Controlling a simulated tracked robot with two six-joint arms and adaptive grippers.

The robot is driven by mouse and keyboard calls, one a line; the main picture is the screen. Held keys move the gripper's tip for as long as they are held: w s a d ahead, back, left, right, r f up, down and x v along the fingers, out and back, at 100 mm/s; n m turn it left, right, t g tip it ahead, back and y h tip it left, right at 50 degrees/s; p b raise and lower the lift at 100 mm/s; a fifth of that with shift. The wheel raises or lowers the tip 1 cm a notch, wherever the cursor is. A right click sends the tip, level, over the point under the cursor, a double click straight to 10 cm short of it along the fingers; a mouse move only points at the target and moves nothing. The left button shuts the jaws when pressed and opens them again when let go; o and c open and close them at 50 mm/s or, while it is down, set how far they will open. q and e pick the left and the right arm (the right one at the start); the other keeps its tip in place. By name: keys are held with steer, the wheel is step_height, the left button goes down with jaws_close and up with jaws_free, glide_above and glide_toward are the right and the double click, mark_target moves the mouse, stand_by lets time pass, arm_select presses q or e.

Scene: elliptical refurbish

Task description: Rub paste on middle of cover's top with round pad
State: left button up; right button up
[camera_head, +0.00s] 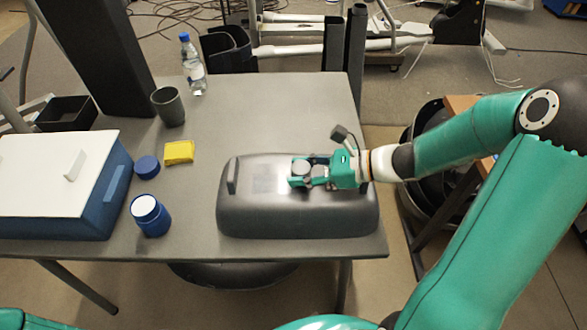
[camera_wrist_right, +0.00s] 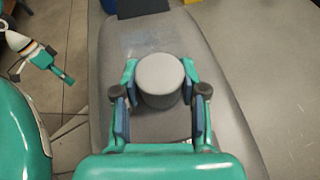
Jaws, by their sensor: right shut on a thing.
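The dark grey cover (camera_head: 300,222) lies on the grey table, with an upright fin at its left end. My right gripper (camera_head: 300,172) is over the cover's top, right of its middle, shut on the grey round pad (camera_wrist_right: 160,75). I cannot tell whether the pad touches the cover. A paler patch (camera_head: 268,184) marks the cover's top left of the pad; it also shows beyond the pad in the right wrist view (camera_wrist_right: 152,40). An open blue jar (camera_head: 150,217) with white inside stands left of the cover. My left gripper (camera_wrist_right: 60,75) shows small in the wrist view; its jaws are unclear.
A blue lid (camera_head: 147,167) and a yellow sponge (camera_head: 179,152) lie behind the jar. A grey cup (camera_head: 168,107) and a water bottle (camera_head: 193,68) stand farther back. A blue box with a white top (camera_head: 50,180) fills the left side. The table behind the cover is clear.

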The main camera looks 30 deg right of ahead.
mark_target(303, 167)
steer(key=shift+d+f, duration=0.1)
steer(key=shift+r+p, duration=2.5)
steer(key=shift+r, duration=0.55)
steer(key=shift+r+p, duration=1.35)
steer(key=shift+r, duration=0.2)
steer(key=shift+f, duration=0.15)
